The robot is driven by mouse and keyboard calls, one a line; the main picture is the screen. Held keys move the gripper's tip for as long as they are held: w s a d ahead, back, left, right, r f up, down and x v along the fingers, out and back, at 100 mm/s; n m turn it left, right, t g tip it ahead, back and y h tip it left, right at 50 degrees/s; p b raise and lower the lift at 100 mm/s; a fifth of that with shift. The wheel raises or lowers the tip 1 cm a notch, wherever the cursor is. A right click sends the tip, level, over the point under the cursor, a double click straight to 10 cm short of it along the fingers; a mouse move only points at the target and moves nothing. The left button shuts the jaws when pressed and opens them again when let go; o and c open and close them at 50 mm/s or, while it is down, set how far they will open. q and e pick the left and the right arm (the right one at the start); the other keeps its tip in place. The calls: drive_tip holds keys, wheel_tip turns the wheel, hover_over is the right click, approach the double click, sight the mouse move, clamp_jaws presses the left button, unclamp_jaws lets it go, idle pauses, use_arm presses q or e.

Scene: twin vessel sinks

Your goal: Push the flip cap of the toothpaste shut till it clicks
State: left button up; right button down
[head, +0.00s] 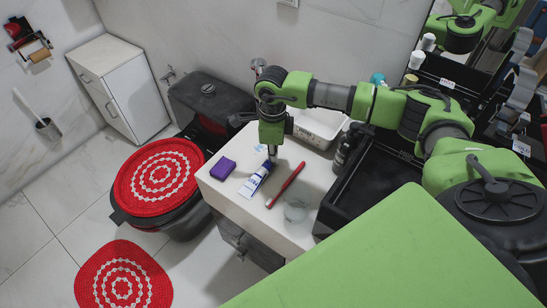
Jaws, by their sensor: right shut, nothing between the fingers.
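The toothpaste (254,181) is a white tube with a blue end, lying on the white counter. Its blue end points toward the back, just under my right gripper. My right gripper (272,157) points straight down with its fingers shut and nothing between them. Its tip is at or just above the blue end; I cannot tell whether they touch. The flip cap is mostly hidden by the fingertips and too small to read as open or shut. My left gripper is not in view.
On the counter (238,207), a purple block (223,169) lies left of the tube. A red stick-like object (287,184) and a clear glass (297,207) are to the right. A white basket (317,127) stands behind. A black sink (365,180) is at the right.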

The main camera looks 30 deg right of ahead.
drive_tip(key=shift+d, duration=0.1)
drive_tip(key=shift+w+d+b, duration=0.2)
drive_tip(key=shift+d, duration=0.25)
drive_tip(key=shift+w+d+b, duration=0.2)
drive_tip(key=shift+d, duration=0.25)
wheel_tip(320, 180, up, 8)
drive_tip(key=p, duration=0.5)
idle(0.4)
